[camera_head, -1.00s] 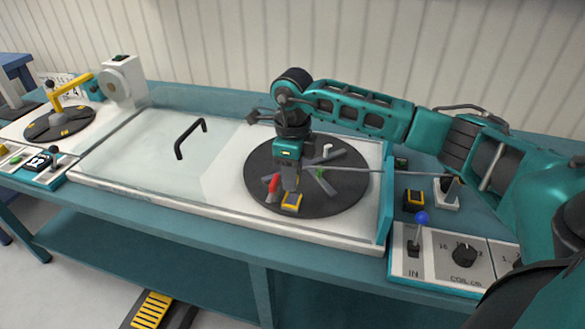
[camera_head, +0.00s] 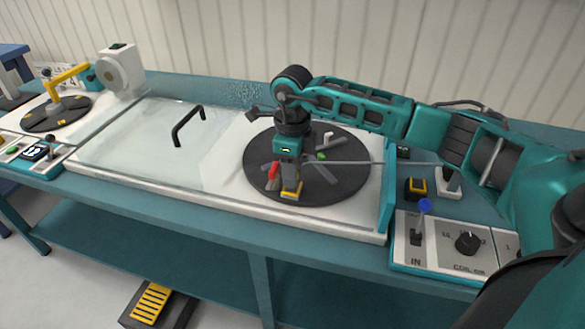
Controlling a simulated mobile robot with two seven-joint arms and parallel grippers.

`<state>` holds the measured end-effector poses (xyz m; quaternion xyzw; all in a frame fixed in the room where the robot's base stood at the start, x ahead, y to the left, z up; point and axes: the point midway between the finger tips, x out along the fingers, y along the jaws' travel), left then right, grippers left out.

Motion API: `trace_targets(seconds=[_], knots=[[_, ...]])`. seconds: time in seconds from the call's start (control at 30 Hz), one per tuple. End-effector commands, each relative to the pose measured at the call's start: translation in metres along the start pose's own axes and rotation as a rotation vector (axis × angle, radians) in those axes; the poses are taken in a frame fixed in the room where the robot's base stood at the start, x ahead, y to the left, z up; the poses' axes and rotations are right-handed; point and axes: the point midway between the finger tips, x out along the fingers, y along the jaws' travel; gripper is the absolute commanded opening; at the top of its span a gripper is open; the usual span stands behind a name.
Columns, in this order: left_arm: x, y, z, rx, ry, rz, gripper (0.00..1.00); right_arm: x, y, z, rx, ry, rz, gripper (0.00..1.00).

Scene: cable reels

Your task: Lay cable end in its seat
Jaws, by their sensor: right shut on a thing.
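My right gripper (camera_head: 290,186) points down over the dark round reel plate (camera_head: 345,186) on the right half of the bench. It is shut, and the thin grey cable (camera_head: 358,163) runs from the right towards it. The held cable end itself is hidden by the fingers. The fingertips are right at a small yellow block (camera_head: 292,193) near the front of the plate; I cannot tell whether they touch. A red piece (camera_head: 273,171) is just left of the fingers, and a green-tipped piece (camera_head: 321,156) to their right. My left gripper is not in view.
A clear cover with a black handle (camera_head: 188,126) lies left of the plate. A control panel with a blue-knobbed lever (camera_head: 425,206) and a dial (camera_head: 468,243) is at right, near a yellow-and-black block (camera_head: 415,188). Another dark disc (camera_head: 56,113) with a yellow arm is far left.

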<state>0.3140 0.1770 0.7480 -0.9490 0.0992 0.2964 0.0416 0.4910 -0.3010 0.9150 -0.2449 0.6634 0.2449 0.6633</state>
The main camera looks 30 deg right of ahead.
Motion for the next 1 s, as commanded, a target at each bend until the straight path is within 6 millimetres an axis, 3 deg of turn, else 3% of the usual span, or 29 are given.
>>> trace_targets(seconds=[1.0], knots=[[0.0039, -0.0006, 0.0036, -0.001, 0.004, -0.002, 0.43, 0.0081, -0.0004, -0.0001, 0.001, 0.000, -0.001, 0.08]])
